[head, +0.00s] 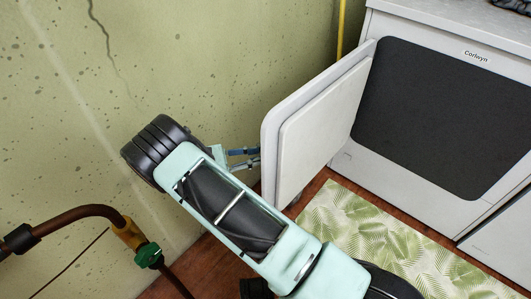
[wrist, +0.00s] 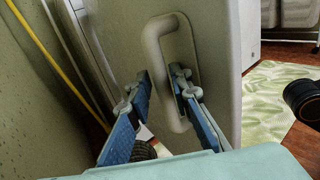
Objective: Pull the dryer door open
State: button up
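The white dryer (head: 420,185) stands at the right in the head view, with a "Corlwyn" label above a dark rounded area on its front. Its door (head: 320,130) is swung out wide from the front, hinged near the dark area's left edge. The wrist view shows the door's outer face (wrist: 222,60) with a looped handle (wrist: 158,62). My gripper (head: 245,158) is on the outer side of the door. In the wrist view my gripper (wrist: 163,90) has its fingers spread, with the handle's bar between them. Whether either finger touches the bar is unclear.
A speckled, cracked green wall (head: 230,60) is close on the left. A yellow pipe (head: 341,28) runs up beside the dryer. A brown pipe with a green valve (head: 149,255) is at lower left. A leaf-patterned mat (head: 390,240) lies on the floor before the dryer.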

jog(key=v, duration=0.7)
jog(key=shift+c, duration=0.4)
